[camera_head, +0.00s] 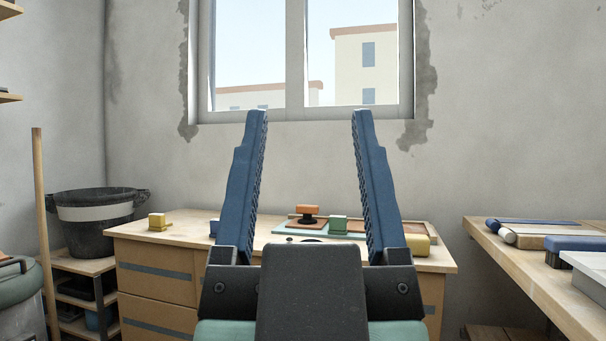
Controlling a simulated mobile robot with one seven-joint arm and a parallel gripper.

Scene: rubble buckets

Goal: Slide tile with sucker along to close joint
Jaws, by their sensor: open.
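My gripper (309,118) fills the middle of the view, its two blue toothed fingers wide apart and empty. Behind it, on a wooden cabinet top, lies a teal tile (288,230) with a brown one (385,227) at its right. A sucker with an orange handle and dark base (307,214) stands upright on or just behind the teal tile. It appears between the fingers, well beyond them. Any joint between the tiles is too small to make out. The gripper hides part of the tiles' right side and the cabinet's front middle.
A dark bucket (95,225) and a wooden pole (43,220) stand left. A bench (500,252) with tools is right.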

